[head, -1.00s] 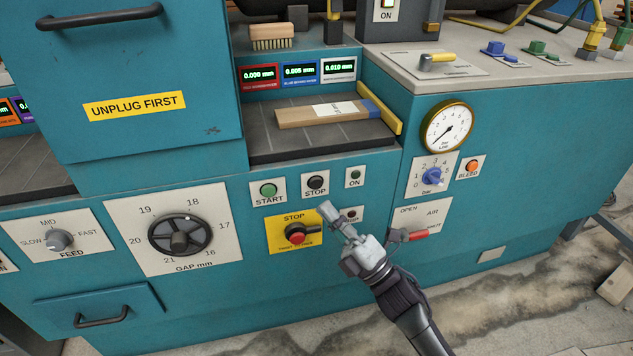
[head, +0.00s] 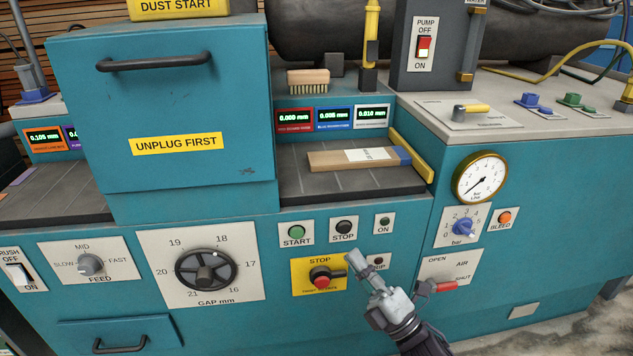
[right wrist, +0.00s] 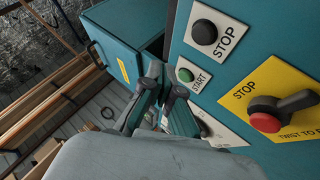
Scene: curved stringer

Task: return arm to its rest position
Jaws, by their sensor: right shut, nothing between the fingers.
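My right gripper (head: 354,262) is shut and empty in the head view. It appears in front of the teal machine's lower panel, by the right edge of the yellow STOP plate (head: 301,287). That view also shows the black STOP button (right wrist: 204,32), the green START button (right wrist: 186,75) and the red knob (right wrist: 265,122) on the yellow plate. I cannot tell the gap to the panel. My left gripper is out of view.
The red air lever (head: 436,287) is just right of my right gripper. The blue bar knob (head: 462,227), pressure gauge (head: 480,178) and orange bleed button (head: 504,217) are above right. A wooden piece (head: 345,159) and brush (head: 308,78) lie above. The gap dial (head: 205,270) is left.

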